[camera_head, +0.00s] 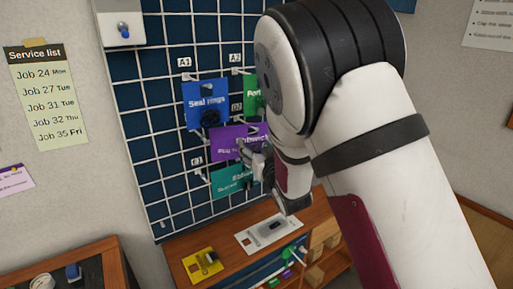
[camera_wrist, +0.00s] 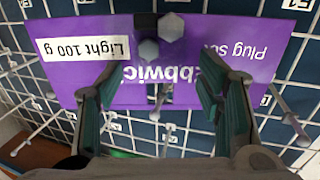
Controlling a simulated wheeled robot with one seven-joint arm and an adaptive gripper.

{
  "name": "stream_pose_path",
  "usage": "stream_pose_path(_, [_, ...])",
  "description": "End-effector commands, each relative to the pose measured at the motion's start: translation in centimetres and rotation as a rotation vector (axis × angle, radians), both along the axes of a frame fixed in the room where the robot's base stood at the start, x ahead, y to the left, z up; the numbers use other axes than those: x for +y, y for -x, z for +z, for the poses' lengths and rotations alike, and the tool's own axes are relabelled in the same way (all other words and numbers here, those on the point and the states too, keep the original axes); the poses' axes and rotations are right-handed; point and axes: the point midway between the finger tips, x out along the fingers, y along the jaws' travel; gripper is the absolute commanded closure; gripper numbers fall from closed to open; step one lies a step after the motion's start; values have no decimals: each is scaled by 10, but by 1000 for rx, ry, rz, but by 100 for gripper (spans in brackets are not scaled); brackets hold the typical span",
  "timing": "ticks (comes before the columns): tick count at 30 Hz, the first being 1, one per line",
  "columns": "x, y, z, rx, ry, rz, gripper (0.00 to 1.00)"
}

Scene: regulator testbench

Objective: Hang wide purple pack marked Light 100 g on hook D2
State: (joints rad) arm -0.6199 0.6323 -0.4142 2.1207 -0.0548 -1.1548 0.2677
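The wide purple pack (camera_wrist: 195,58) shows upside down in the wrist view, with a white "Light 100 g" label and grey hexagonal plugs. A slot near its top edge shows a pale hook tip (camera_wrist: 158,97) in or just in front of it; I cannot tell if it bears the pack. My gripper (camera_wrist: 160,90) is open, its fingers apart on either side of that slot; contact is unclear. In the head view the purple pack (camera_head: 228,142) is against the grid, its right part hidden by my gripper (camera_head: 256,158). The tag (camera_head: 237,107) above it is too blurred to read surely.
A blue Seal rings pack (camera_head: 206,98) hangs at A1, a green pack (camera_head: 251,95) near A2, and a teal pack (camera_head: 228,181) below the purple one. Bare hooks (camera_wrist: 290,118) stick out nearby. A wooden shelf (camera_head: 222,262) stands below the grid.

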Motion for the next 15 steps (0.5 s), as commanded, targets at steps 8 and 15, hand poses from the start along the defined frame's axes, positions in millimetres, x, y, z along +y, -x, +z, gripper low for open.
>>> stream_pose_path(8, [-1, 3, -1, 1, 0, 0, 40])
stream_pose_path(15, [-13, 36, 0, 2, 0, -1, 40])
